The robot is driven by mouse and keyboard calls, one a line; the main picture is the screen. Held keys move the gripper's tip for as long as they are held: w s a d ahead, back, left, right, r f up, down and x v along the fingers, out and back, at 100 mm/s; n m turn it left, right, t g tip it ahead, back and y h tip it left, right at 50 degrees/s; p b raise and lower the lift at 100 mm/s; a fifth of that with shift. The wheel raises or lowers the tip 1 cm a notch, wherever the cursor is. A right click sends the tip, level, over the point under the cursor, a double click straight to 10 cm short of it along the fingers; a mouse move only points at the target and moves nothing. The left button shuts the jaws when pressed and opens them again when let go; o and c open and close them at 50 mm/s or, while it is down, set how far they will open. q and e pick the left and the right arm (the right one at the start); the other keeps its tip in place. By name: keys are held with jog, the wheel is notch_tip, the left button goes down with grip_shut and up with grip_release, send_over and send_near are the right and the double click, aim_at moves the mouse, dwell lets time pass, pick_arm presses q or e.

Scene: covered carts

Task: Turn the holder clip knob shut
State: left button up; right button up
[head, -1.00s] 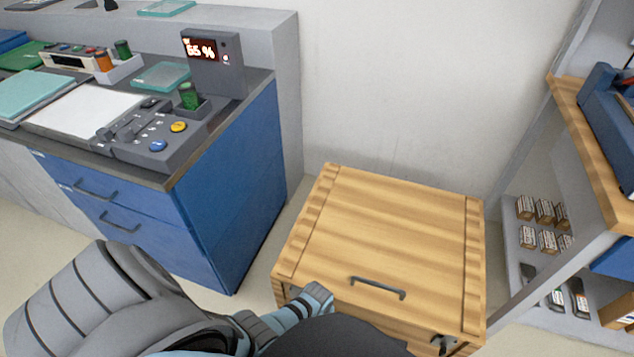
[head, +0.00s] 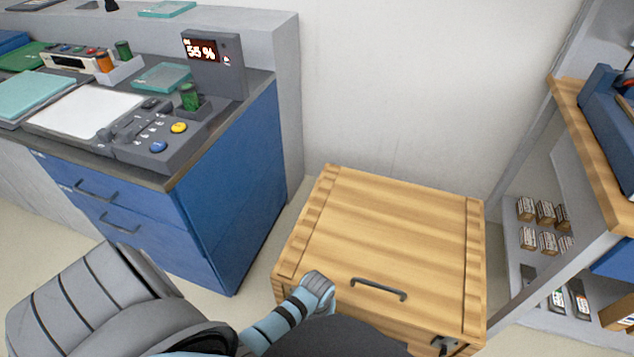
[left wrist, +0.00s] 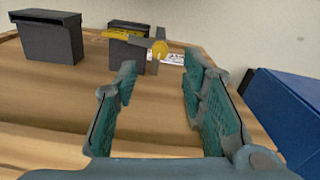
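In the left wrist view, a small yellow knob (left wrist: 160,48) sits at a grey clip-like part (left wrist: 152,66) beside a dark block (left wrist: 128,50) on a wooden surface (left wrist: 60,105). My left gripper (left wrist: 163,88) is open and empty. Its two teal-padded fingers point toward the knob, which shows beyond and between the tips, apart from them. In the head view, the wooden cart (head: 390,235) is covered by a lid with a dark handle (head: 378,289). My left arm reaches to its front left edge; the gripper itself is hidden there. My right gripper is not in view.
A larger dark block (left wrist: 50,38) stands left of the knob in the left wrist view. In the head view, a blue cabinet (head: 230,190) with a control panel stands left of the cart. A shelf rack (head: 590,215) stands to the right. A dark latch (head: 446,345) is at the cart's front right.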

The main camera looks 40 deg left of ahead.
pick_arm(q)
notch_tip(320, 180, up, 6)
dwell(0.5)
jog(key=s+a+f+m+p, duration=0.1)
jog(key=s+f+m+p, duration=0.1)
jog(key=s, duration=0.6)
jog(key=s+a+f+m+p, duration=0.2)
jog(key=s+f+p, duration=0.2)
jog(key=s, duration=0.4)
jog(key=s+a+f+m+t+p, duration=0.1)
jog(key=s+f+m+p, duration=0.1)
jog(key=s, duration=0.6)
notch_tip(320, 180, down, 2)
jog(key=shift+a+f+y+p, duration=0.1)
jog(key=shift+a+y+p, duration=0.3)
jog(key=shift+p, duration=0.3)
